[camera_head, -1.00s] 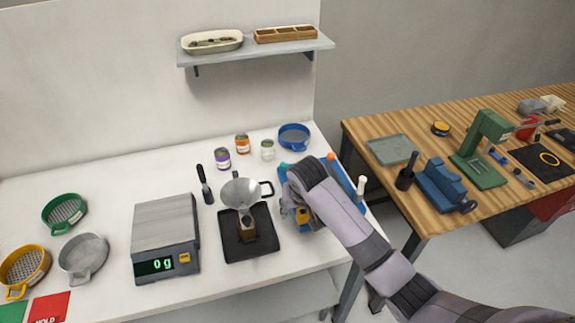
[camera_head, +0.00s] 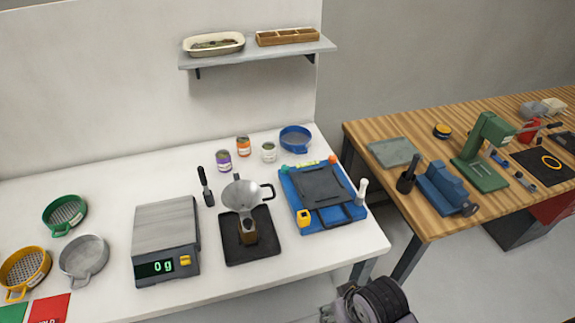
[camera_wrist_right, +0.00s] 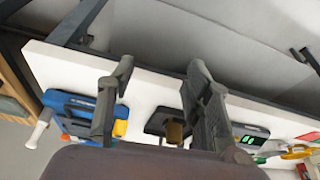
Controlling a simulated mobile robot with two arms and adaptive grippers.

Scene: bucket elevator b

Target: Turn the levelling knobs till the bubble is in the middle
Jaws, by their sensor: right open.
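The blue levelling plate (camera_head: 291,198) with a dark grey top stands at the right end of the white table. It has a yellow knob (camera_head: 303,217) at its front left corner, a teal knob (camera_head: 284,169) at the back left and an orange knob (camera_head: 332,159) at the back right. A small yellow-green vial (camera_head: 308,163) sits at its back edge; its bubble is too small to make out. My right gripper (camera_wrist_right: 160,75) is open and empty, in front of the table and apart from the plate, which also shows in the wrist view (camera_wrist_right: 62,104). My left gripper is not in view.
A funnel (camera_head: 240,194) on a black stand is left of the plate, then a scale (camera_head: 165,225) reading 0 g. A white-handled tool (camera_head: 361,190) is at the plate's right. A wooden bench (camera_head: 440,215) stands to the right, across a gap.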

